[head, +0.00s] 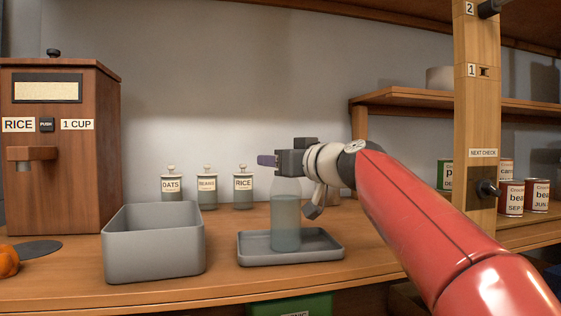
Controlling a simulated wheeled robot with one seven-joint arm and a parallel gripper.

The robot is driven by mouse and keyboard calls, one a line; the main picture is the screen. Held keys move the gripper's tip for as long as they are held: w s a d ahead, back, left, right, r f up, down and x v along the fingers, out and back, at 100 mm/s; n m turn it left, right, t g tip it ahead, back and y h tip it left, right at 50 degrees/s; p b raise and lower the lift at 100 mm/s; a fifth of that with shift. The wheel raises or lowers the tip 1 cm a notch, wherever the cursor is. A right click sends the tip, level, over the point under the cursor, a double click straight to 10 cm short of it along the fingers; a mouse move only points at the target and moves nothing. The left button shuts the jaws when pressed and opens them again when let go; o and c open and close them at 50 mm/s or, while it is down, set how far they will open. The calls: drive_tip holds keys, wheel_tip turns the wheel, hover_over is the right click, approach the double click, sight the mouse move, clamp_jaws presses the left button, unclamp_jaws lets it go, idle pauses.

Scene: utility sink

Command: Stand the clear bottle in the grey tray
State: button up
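The clear bottle (286,222), with pale blue-green liquid inside, is upright over the shallow grey tray (325,254). Its base appears to be on the tray floor, inside the rim, left of the middle. My gripper (275,160) is at the bottle's top, reaching in from the right and pointing left. A purple tip sticks out past its dark body. The gripper hides the bottle's neck and top, so I cannot see whether its fingers are closed on the neck or apart from it.
A deep grey bin (155,250) stands left of the tray. Small labelled jars (207,190) stand behind. A wooden rice dispenser (62,150) is at far left, with an orange object (8,262) before it. A wooden post (477,120) and cans (512,198) are right.

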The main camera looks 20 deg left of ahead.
drive_tip(key=shift+r, duration=0.15)
drive_tip(key=b+v, duration=0.4)
drive_tip(key=v, duration=0.8)
drive_tip(key=s+d+f+m+g+h, duration=0.1)
drive_tip(key=s+d+f+m+h, duration=0.2)
drive_tip(key=f, duration=1.2)
drive_tip(key=s+d+f+m+g+h, duration=0.2)
drive_tip(key=s+d+f+m+h, duration=0.2)
drive_tip(key=s+d+f, duration=0.8)
drive_tip(key=s+d+f+m+g+h, duration=0.2)
drive_tip(key=s+d+f+h, duration=0.5)
drive_tip(key=f, duration=1.2)
drive_tip(key=d+m, duration=0.1)
drive_tip(key=d, duration=0.2)
drive_tip(key=shift+s+m+h, duration=0.15)
drive_tip(key=shift+m+h, duration=0.15)
drive_tip(key=shift+m, duration=0.1)
drive_tip(key=shift+r, duration=0.1)
